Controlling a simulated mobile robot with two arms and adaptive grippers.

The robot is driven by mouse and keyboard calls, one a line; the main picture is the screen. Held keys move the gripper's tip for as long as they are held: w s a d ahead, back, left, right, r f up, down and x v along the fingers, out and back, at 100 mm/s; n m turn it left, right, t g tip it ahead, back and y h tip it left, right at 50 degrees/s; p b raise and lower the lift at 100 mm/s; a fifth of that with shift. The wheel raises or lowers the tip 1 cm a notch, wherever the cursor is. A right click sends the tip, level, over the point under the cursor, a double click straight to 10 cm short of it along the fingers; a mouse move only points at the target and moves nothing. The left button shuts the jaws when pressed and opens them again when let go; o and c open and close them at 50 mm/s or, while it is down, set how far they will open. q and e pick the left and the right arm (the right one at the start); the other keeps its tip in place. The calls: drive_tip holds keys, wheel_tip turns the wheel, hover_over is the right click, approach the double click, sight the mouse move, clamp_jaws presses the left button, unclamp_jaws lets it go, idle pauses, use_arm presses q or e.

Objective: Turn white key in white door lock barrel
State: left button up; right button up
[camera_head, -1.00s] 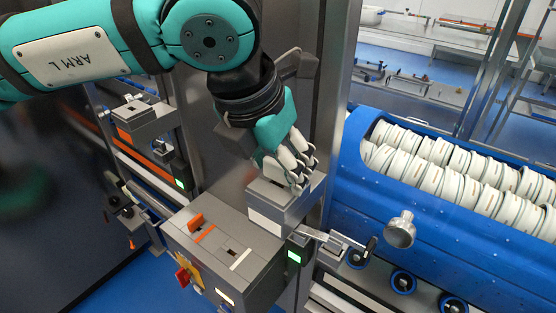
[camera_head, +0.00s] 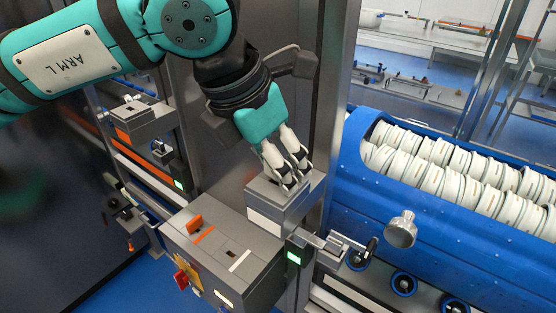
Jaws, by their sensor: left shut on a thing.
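My left gripper (camera_head: 288,178) points down at the top of a grey lock block (camera_head: 285,205) with a white front label, the white door lock barrel. Its fingers are shut at the block's top face. The white key between them is hidden by the fingers, so I cannot see how deep it sits or its angle. On the grey key box (camera_head: 200,256) in front, an orange key (camera_head: 195,222) stands by an orange stripe. The slot beside the white stripe (camera_head: 240,260) shows no key. My right gripper is not in view.
A similar lock block (camera_head: 132,112) with an orange label is at the left. A green-lit latch unit (camera_head: 294,257) and a metal handle with a round knob (camera_head: 401,230) stick out at the right. The blue tub (camera_head: 355,205) holds rows of white discs.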

use_arm(q)
drive_tip(key=shift+f+n+b, duration=0.1)
drive_tip(key=shift+n+b, duration=0.3)
drive_tip(key=shift+b, duration=0.2)
drive_tip(key=shift+n+b, duration=0.5)
drive_tip(key=shift+b, duration=0.15)
drive_tip(key=o, duration=1.3)
